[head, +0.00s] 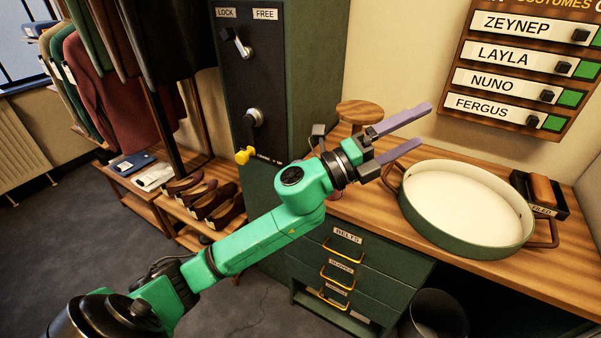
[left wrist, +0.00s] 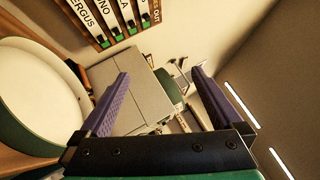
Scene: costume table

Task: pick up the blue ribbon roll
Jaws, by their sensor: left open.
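I see no blue ribbon roll in either view. My left gripper (head: 421,125) is open and empty. It is raised above the wooden counter (head: 378,206), to the upper left of a large round pan with a green rim (head: 465,243) and a pale, empty inside. In the left wrist view the two purple fingers of the left gripper (left wrist: 160,75) stand wide apart with nothing held between them. Part of the pan (left wrist: 42,85) shows at the left there. My left arm hides part of the counter. My right gripper is in neither view.
A round wooden stand (head: 360,112) is behind the gripper. A black tray (head: 556,209) with a brown block is right of the pan. A green cabinet (head: 310,60) rises at the left, drawers (head: 343,270) are below. A name board (head: 520,65) hangs behind.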

